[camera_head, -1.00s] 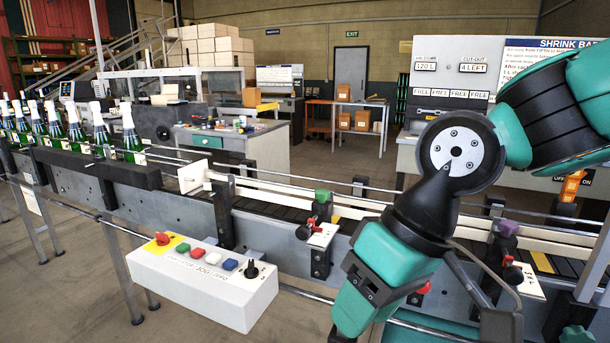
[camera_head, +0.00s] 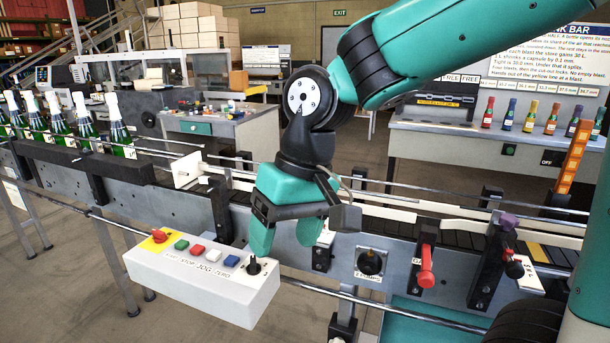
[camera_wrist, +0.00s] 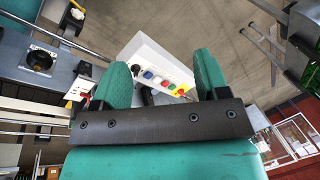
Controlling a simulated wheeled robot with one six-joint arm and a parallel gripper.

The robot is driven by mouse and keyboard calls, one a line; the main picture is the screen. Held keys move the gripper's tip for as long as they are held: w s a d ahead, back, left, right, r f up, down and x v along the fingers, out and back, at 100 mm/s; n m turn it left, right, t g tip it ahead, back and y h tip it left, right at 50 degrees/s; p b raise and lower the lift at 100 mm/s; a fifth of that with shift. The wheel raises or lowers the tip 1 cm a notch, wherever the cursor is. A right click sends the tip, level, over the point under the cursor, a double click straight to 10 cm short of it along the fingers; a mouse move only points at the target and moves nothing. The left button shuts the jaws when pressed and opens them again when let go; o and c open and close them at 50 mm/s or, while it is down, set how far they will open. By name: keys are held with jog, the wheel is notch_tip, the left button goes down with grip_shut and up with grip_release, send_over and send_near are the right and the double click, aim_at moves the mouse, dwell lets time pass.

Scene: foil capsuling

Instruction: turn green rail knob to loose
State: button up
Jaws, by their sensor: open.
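My gripper (camera_head: 268,232) is open and empty, pointing down in front of the conveyor, just above and behind the right part of the control box. Its two green fingers stand wide apart in the wrist view (camera_wrist: 160,78). The green rail knob is hidden behind my gripper in the head view. The white scale plate of that rail post (camera_head: 326,238) and its clamp below show just right of my gripper. In the wrist view a white plate with a red mark (camera_wrist: 79,90) and a dark knob lie left of the fingers; no green top shows there, and its setting cannot be read.
The white control box (camera_head: 205,280) with several coloured buttons stands close below my gripper. To the right are a black dial (camera_head: 370,262), a red lever (camera_head: 426,266) and a purple-topped rail knob (camera_head: 508,222). Green bottles (camera_head: 88,128) line the conveyor at left.

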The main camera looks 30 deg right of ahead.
jog(key=w+d+r+m+h+p, duration=0.1)
jog(key=w+d+r+m+p, duration=0.4)
jog(key=w, duration=0.4)
jog(key=w+d+r+m+h+p, duration=0.1)
jog(key=w+d+r+m+p, duration=0.15)
jog(key=w+d+m, duration=0.65)
jog(key=w+d+m+h+p, duration=0.1)
jog(key=w+d+m+p, duration=0.3)
jog(key=w+d+m, duration=0.5)
jog(key=shift+n+g, duration=0.3)
jog(key=shift+n, duration=0.4)
jog(key=f+p, duration=0.1)
jog(key=f, duration=0.4)
jog(key=s+f+p, duration=0.1)
jog(key=f+p, duration=0.1)
jog(key=f, duration=0.4)
jog(key=f+p, duration=0.2)
jog(key=f, duration=0.3)
jog(key=shift+s+d+f, duration=0.2)
jog(key=shift+d+f, duration=0.15)
jog(key=shift+d, duration=0.05)
jog(key=c, duration=0.9)
